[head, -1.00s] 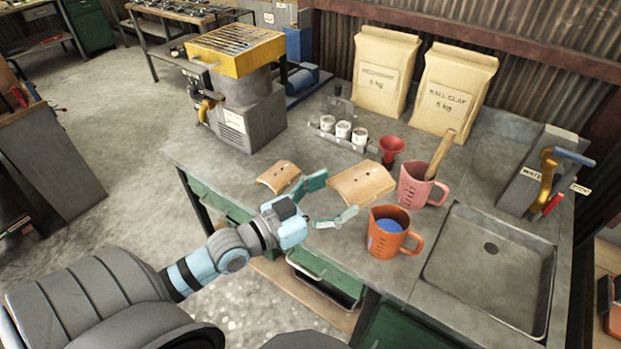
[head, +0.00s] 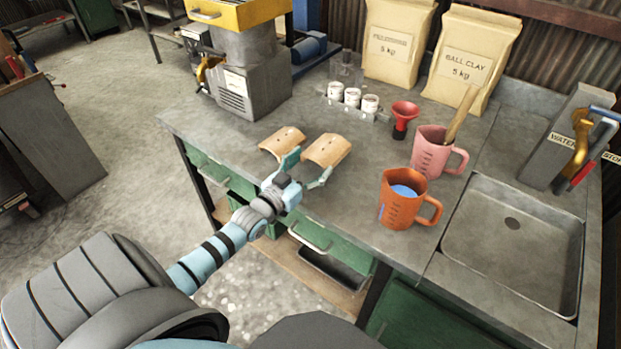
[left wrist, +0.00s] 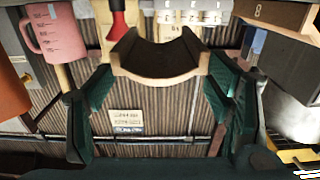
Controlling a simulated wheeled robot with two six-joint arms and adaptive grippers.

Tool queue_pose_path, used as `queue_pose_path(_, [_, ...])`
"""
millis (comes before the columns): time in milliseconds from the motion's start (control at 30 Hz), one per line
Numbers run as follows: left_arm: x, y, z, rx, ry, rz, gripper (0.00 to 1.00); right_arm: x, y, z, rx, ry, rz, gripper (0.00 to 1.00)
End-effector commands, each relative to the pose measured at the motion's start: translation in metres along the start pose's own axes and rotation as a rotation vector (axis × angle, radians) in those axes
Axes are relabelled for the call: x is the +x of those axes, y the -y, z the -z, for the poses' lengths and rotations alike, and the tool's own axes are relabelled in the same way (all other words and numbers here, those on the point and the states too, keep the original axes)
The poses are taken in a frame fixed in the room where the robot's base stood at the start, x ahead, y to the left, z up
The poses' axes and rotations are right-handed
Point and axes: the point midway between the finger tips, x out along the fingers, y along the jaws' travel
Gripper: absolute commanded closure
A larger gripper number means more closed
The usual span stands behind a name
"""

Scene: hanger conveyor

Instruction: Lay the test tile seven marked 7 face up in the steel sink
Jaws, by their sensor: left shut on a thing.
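A curved tan tile (head: 327,149) with small dark holes in its arched top is between the fingers of my left gripper (head: 306,170), which is shut on it. In the left wrist view the held tile (left wrist: 158,64) shows end-on between the green finger pads. I can read no number on it, and whether it touches the counter is unclear. A similar tile (head: 283,141) lies just left of it; in the left wrist view that tile (left wrist: 275,18) shows an 8. The steel sink (head: 500,245) is empty at the right. My right gripper is out of view.
An orange jug (head: 398,211) with blue contents and a pink jug (head: 428,160) stand between tiles and sink. A red funnel (head: 404,113), white cups (head: 352,98) and clay bags (head: 463,60) are behind. A tap (head: 580,135) overhangs the sink's back right. The front counter is clear.

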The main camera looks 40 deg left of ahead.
Motion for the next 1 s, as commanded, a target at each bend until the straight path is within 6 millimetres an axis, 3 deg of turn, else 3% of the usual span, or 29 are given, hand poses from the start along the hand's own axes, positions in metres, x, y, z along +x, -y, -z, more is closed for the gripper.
queue_pose_path(233, [0.000,0.000,-0.043,0.001,-0.003,-0.001,0.80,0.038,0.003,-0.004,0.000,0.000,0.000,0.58])
queue_pose_path(600, [0.000,0.000,-0.044,0.002,-0.003,-0.001,0.80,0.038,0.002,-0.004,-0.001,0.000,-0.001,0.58])
queue_pose_path(633, [0.000,0.000,-0.044,0.001,-0.001,-0.001,0.22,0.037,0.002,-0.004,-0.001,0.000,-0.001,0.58])
queue_pose_path(733, [0.000,0.000,-0.043,0.001,-0.001,0.000,0.07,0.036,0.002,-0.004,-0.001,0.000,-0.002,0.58])
queue_pose_path(1000, [0.000,0.000,-0.043,0.001,-0.001,0.000,0.07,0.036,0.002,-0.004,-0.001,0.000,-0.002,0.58])
